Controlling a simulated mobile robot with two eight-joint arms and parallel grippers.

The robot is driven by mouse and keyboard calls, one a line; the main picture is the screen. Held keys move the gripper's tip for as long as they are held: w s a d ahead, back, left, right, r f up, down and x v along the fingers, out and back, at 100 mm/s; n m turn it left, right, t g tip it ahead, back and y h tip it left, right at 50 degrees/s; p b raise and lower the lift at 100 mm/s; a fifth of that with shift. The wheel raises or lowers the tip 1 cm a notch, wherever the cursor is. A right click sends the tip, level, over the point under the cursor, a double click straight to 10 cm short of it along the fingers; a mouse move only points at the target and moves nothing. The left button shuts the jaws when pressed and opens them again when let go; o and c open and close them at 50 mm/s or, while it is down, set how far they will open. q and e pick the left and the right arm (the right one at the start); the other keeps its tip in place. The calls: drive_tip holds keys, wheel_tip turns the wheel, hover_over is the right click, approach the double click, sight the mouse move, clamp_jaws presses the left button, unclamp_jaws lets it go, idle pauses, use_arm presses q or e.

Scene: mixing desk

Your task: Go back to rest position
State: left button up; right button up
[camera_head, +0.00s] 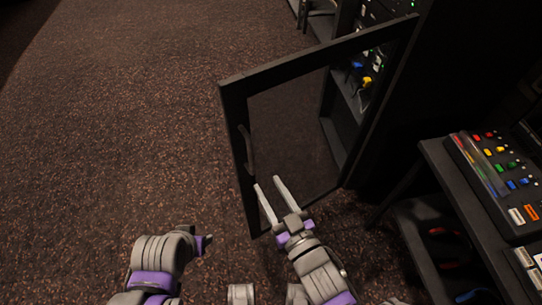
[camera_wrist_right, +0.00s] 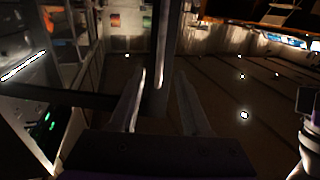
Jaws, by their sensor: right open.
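My right gripper (camera_head: 270,200) is open, its two long grey fingers pointing up the picture near the lower part of a black-framed glass door (camera_head: 232,120). The door stands open, and its dark curved handle (camera_head: 246,150) is just above the fingertips in the head view. In the right wrist view my gripper (camera_wrist_right: 160,95) shows both fingers apart, with a dark upright bar (camera_wrist_right: 162,40) beyond them. I cannot tell whether the fingers touch the door. My left arm is at the bottom left of the head view; its gripper fingers do not show clearly.
A dark rack cabinet (camera_head: 345,130) with lit equipment stands behind the door. A mixing desk (camera_head: 440,165) with coloured buttons (camera_head: 498,150) is on the right. The speckled brown carpet (camera_head: 120,120) on the left is clear.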

drive_tip(key=w+d+f+m+g+h, duration=0.1)
drive_tip(key=d+f+m+g+h, duration=0.3)
drive_tip(key=d+f+h, duration=0.55)
drive_tip(key=s+d+m+g+y, duration=0.1)
drive_tip(key=s+d+g, duration=0.6)
drive_tip(key=s+d, duration=0.15)
use_arm(q)
wheel_tip(320, 180, up, 14)
drive_tip(key=w+p, duration=0.2)
drive_tip(key=p, duration=1)
drive_tip(key=shift+t, duration=0.3)
use_arm(e)
wheel_tip(320, 180, up, 13)
drive_tip(key=w, duration=0.1)
drive_tip(key=shift+w+a+r, duration=0.2)
drive_tip(key=shift+w, duration=0.05)
use_arm(q)
drive_tip(key=shift+s, duration=0.1)
use_arm(e)
drive_tip(key=shift+s, duration=0.1)
